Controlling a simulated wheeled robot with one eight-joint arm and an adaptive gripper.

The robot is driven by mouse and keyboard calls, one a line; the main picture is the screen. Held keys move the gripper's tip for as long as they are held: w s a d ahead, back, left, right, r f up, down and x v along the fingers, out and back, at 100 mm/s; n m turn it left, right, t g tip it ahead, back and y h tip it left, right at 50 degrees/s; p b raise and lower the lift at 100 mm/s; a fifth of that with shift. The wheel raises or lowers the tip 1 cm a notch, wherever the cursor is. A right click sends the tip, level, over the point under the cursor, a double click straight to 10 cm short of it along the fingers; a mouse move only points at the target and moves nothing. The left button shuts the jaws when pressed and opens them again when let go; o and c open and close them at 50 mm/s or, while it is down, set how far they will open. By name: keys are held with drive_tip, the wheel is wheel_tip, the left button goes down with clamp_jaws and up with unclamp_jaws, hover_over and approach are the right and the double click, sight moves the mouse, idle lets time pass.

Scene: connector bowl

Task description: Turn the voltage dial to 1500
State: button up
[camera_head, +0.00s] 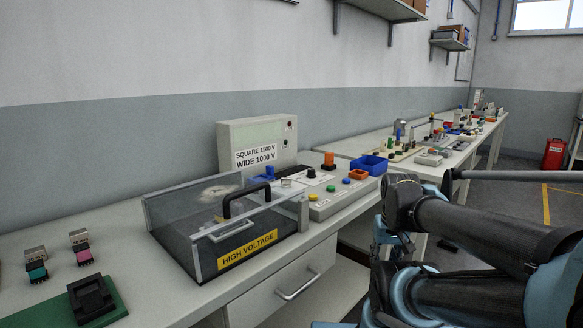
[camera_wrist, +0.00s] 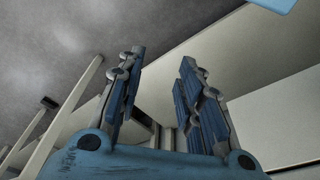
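A small black knob (camera_head: 311,173), which looks like the voltage dial, stands on a light box behind a row of coloured buttons. Its markings and setting are too small to read. A grey unit (camera_head: 228,138) behind it carries a label (camera_head: 255,155) reading "SQUARE 1500 V" and "WIDE 1000 V". My gripper (camera_wrist: 162,65) is open, with its two blue fingers apart and nothing between them. The wrist view shows no dial. In the head view my dark arm is right of the bench, and I cannot clearly make out the gripper.
A clear-walled case with a black handle (camera_head: 247,198) and a "HIGH VOLTAGE" label (camera_head: 247,250) stands left of the button panel (camera_head: 340,204). A blue bin (camera_head: 369,165) and orange pieces are near the knob. Connectors lie at the far left. A drawer handle (camera_head: 299,287) juts from the bench front.

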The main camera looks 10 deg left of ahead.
drive_tip(key=shift+w, duration=0.4)
drive_tip(key=shift+o, duration=1.4)
drive_tip(key=shift+r, duration=0.1)
wheel_tip(320, 180, up, 34)
drive_tip(key=n+g, duration=0.2)
drive_tip(key=n, duration=1.1)
hover_over(311, 170)
drive_tip(key=f, duration=1.7)
drive_tip(key=shift+w+d, duration=0.1)
drive_tip(key=shift+w, duration=0.1)
drive_tip(key=shift+c, duration=0.5)
